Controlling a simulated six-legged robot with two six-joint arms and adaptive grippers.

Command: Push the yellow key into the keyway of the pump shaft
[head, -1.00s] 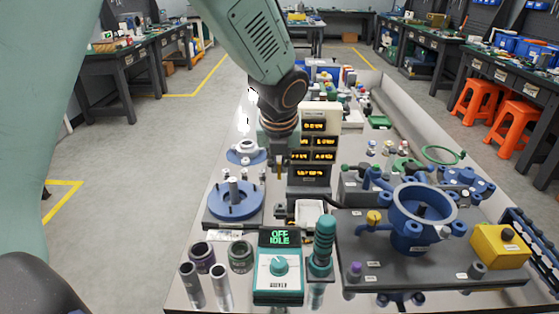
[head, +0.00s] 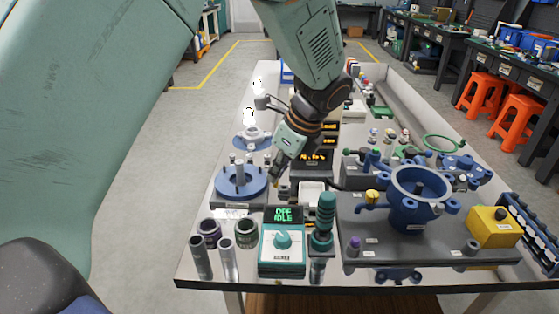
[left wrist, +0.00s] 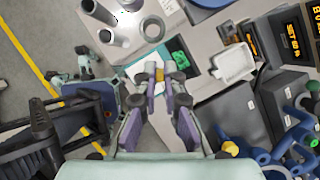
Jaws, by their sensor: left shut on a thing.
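My left gripper (head: 277,174) is over the table, tilted with its tip down and to the left. In the left wrist view its fingers (left wrist: 160,82) are closed on a small yellow piece, the yellow key (left wrist: 159,74). The blue pump body (head: 418,205) stands on a grey plate at the right, with a dark upright part inside its ring that may be the pump shaft (head: 419,187). The keyway is too small to make out. A blue disc (head: 241,184) with metal posts is left of the gripper, apart from it. My right gripper is not in view.
A tester (head: 282,248) reading "OFF IDLE" stands at the front, beside a teal-handled tool (head: 325,215) and several metal cylinders (head: 201,257). A white tray (head: 311,194) and black display boxes (head: 312,163) are close to the gripper. A yellow box (head: 493,227) stands at the right.

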